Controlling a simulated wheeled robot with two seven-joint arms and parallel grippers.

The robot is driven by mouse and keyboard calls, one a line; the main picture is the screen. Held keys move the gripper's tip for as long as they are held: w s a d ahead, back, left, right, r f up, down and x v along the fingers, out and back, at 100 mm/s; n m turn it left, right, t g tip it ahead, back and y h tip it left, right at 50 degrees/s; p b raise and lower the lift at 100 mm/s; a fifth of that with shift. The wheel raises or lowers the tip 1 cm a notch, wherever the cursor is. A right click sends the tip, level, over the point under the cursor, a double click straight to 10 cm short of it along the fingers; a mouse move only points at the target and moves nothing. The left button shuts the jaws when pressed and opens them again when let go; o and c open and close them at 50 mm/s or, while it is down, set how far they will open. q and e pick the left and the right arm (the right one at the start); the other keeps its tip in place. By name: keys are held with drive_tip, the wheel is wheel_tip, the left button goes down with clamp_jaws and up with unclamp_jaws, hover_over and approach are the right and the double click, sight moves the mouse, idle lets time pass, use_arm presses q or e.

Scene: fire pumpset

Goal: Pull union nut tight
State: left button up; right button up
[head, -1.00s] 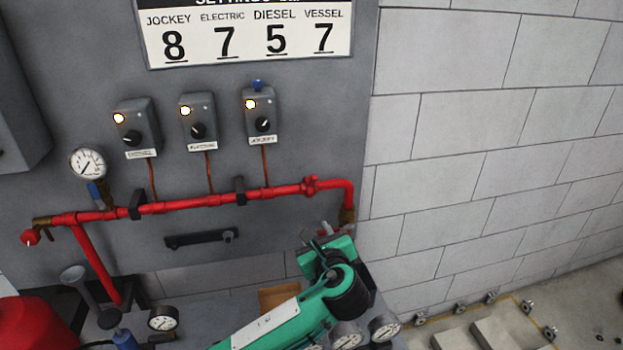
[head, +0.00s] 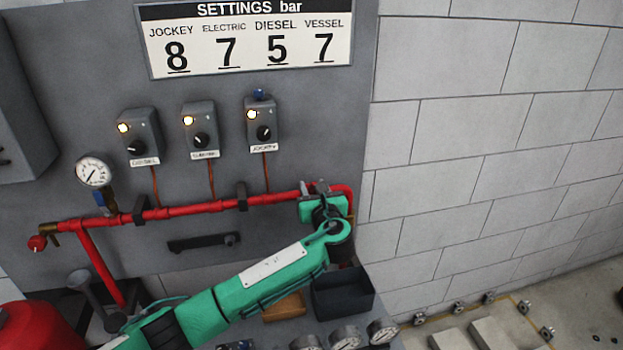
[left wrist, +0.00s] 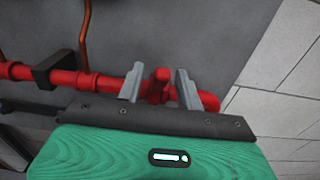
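The red union nut (left wrist: 160,78) sits on the red pipe (head: 215,207), near its right end by the bend. In the left wrist view it shows between the two grey fingers of my left gripper (left wrist: 160,70). The fingers are apart, with a gap on both sides of the nut; I cannot tell how deep it lies between them. In the head view my left gripper (head: 314,187) is up at the pipe's right end and largely hides the nut. My right gripper is not in view.
Three pressure switches with lit lamps, one of them the right switch (head: 263,123), hang above the pipe. A pressure gauge (head: 93,172) stands at its left. A dark open bin (head: 343,294) and several gauges lie below my arm. The block wall (head: 480,170) is on the right.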

use_arm(q)
drive_tip(key=shift+x, duration=1.25)
clamp_jaws()
